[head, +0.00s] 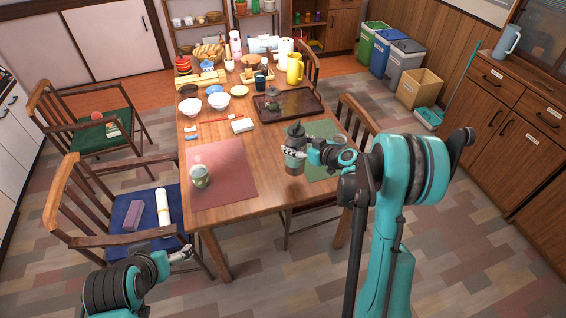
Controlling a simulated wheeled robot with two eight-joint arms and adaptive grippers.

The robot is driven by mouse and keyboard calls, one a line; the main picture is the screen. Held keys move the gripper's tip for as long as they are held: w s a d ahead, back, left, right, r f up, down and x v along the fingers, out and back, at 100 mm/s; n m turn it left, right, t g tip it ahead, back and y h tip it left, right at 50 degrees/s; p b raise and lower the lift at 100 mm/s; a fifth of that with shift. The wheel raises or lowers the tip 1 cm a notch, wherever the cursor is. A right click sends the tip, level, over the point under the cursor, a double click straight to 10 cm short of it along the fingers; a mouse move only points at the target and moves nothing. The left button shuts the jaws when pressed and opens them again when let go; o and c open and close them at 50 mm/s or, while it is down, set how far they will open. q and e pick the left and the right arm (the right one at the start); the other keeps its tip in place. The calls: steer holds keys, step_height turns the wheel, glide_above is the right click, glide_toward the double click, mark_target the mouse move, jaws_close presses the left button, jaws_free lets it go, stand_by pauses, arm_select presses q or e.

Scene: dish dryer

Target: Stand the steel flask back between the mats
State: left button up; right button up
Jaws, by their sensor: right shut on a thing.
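The steel flask (294,167), grey with a dark top, is upright at the right front part of the table. My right gripper (291,152) is shut on its middle from the right, hiding part of it. The flask appears between the pink-red mat (232,180) on the left and the green mat (322,172) on the right, close to the green mat's left edge. I cannot tell whether its base touches the table. My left gripper (184,254) is low at the left, near the blue-cushioned chair and away from the flask; its jaws are too small to read.
Bowls, a yellow jug (294,69) and other items crowd the back. Bare wood (268,180) shows between the mats.

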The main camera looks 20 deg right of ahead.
steer(key=w+a+f+b, duration=0.3)
steer(key=a+f, duration=0.1)
steer(key=f, duration=0.3)
steer(key=shift+a, duration=0.15)
steer(key=shift+f+b, duration=0.1)
steer(key=shift+b, duration=0.3)
steer(key=o, duration=1.9)
